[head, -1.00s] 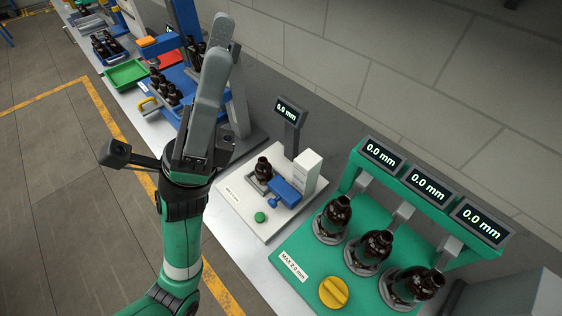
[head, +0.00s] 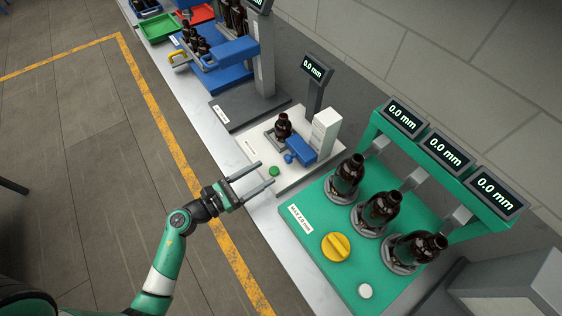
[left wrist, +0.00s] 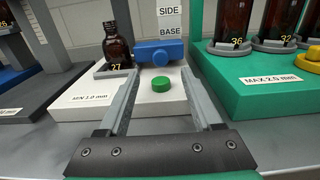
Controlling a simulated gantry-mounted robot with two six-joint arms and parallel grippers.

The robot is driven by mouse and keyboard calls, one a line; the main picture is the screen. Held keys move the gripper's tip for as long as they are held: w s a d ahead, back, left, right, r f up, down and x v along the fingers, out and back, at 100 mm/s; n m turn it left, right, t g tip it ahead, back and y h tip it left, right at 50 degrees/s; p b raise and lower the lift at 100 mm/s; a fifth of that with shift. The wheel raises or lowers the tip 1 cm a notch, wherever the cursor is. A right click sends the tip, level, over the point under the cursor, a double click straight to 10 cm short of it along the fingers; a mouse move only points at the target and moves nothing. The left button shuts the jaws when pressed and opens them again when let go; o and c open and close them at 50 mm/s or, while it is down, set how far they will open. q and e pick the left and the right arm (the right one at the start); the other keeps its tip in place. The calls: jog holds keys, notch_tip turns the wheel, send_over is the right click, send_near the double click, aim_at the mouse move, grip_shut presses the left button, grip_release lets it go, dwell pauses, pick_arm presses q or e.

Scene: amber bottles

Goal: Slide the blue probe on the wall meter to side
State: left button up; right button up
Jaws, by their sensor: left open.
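The wall meter is a white station (head: 290,170) with a display (head: 316,68) reading 0.0 mm. Its blue probe (head: 303,145) stands against a white post (head: 325,128), facing an amber bottle (head: 283,126). In the left wrist view the blue probe (left wrist: 159,52) sits right below the BASE label (left wrist: 171,29), with the SIDE label (left wrist: 169,11) above it. The bottle there (left wrist: 118,44) is marked 27. A green button (head: 275,171) is on the station's front. My left gripper (head: 266,177) is open and empty at the station's front edge, apart from the probe. My right gripper is not in view.
On the right, a green station (head: 318,222) marked MAX 2.0 mm holds three bottles, a yellow knob (head: 336,247) and displays reading 0.0 mm. A dark grey station with a blue arm (head: 228,55) stands to the left. The floor (head: 85,150) in front is clear.

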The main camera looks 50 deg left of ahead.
aim_at(286, 160)
pick_arm(q)
jog(key=w, duration=0.5)
jog(key=w+d, duration=0.1)
jog(key=w, duration=0.1)
jog(key=shift+w, duration=0.15)
grip_shut()
jog(key=shift+r, duration=0.1)
dwell(1.0)
